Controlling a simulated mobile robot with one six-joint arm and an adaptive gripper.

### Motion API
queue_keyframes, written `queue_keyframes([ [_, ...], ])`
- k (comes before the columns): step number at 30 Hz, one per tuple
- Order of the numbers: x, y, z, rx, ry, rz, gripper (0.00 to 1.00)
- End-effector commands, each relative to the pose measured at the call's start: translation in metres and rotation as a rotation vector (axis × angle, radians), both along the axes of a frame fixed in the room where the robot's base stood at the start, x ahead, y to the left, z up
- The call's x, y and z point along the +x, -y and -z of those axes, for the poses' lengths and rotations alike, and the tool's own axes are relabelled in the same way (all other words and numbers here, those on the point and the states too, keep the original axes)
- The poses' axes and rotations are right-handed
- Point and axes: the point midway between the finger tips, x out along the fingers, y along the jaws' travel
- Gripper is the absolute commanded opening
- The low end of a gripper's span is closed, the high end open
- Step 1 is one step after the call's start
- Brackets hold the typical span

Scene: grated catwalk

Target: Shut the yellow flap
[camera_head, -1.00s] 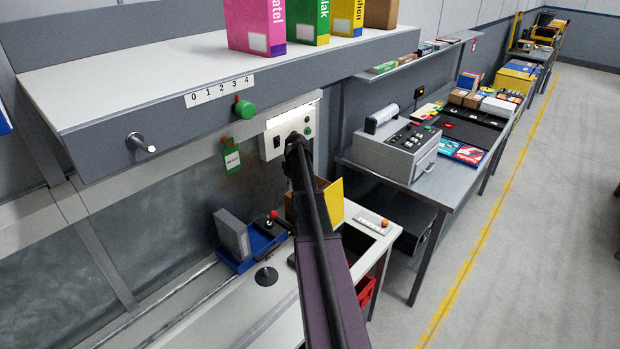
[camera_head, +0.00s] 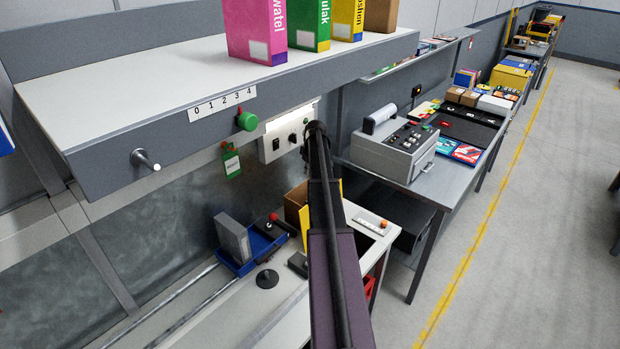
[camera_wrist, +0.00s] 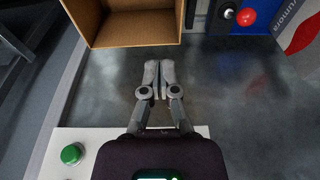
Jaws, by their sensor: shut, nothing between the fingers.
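The yellow flap (camera_head: 305,221) is mostly hidden behind my arm in the camera_head view. A strip of it shows left of the arm and a sliver right of it, so its angle cannot be told. It is by a brown cardboard box (camera_head: 294,203) on the white bench. The wrist view shows the box (camera_wrist: 125,40) open, with its inside visible and no yellow in sight. My gripper (camera_wrist: 159,65) is shut and empty, its fingertips just below the box's near edge in the picture. The arm hides it in the camera_head view.
A blue tray (camera_head: 232,266) with a grey block (camera_head: 232,238) and a red-knobbed lever (camera_head: 273,217) stands left of the box. A shelf (camera_head: 200,75) with colourful boxes overhangs the bench. A switch panel (camera_head: 277,140) is on the wall.

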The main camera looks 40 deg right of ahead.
Motion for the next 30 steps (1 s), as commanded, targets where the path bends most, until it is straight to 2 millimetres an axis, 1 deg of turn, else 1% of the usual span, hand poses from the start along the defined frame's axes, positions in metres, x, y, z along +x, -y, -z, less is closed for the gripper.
queue_keyframes([
  [30,0.013,0.000,0.074,0.000,0.000,0.003,0.00],
])
